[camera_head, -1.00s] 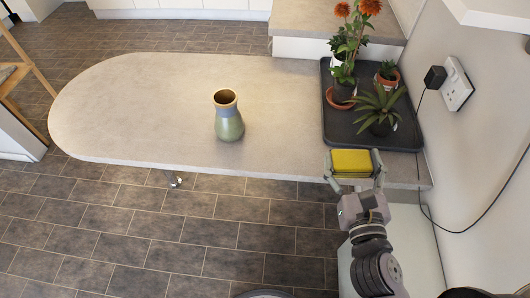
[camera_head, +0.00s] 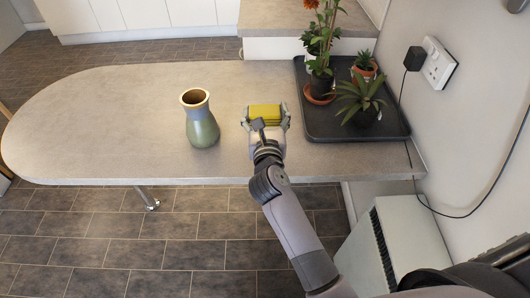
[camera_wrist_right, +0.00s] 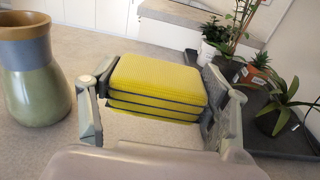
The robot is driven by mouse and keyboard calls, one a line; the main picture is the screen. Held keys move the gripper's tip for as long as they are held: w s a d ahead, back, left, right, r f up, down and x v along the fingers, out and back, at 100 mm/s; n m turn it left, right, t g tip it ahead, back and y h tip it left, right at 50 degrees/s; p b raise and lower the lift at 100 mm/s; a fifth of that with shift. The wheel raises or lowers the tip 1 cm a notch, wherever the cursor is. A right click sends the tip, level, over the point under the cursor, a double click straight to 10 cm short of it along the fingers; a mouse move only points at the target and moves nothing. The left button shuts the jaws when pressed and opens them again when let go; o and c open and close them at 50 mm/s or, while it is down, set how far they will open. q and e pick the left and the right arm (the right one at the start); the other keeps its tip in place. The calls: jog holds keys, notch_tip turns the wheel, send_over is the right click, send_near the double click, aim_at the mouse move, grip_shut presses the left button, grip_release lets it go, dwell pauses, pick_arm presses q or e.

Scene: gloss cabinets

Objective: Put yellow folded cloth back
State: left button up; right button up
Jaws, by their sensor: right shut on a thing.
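The yellow folded cloth (camera_head: 264,111) is a small stacked block with dark lines between its layers. My right gripper (camera_head: 266,117) is shut on it, with one finger on each side. They are over the grey countertop (camera_head: 110,110), between the vase and the plant tray. The cloth also shows in the right wrist view (camera_wrist_right: 157,85), level between both fingers. I cannot tell whether its underside touches the counter. My left gripper is not in view.
A green and brown vase (camera_head: 201,122) stands left of the cloth. A black tray (camera_head: 335,128) with several potted plants lies to the right. A wall socket (camera_head: 438,63) with a cable is at the right. The counter's left part is clear.

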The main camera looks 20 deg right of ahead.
notch_tip(320, 180, down, 9)
jog(key=b, duration=0.3)
jog(key=shift+f, duration=0.2)
jog(key=shift+f+b, duration=1.05)
jog(key=shift+f, duration=1.2)
jog(key=shift+f, duration=0.1)
jog(key=o, duration=1.1)
jog(key=shift+r, duration=0.25)
jog(key=v, duration=0.7)
jog(key=shift+s+f, duration=0.15)
jog(key=shift+s, duration=0.15)
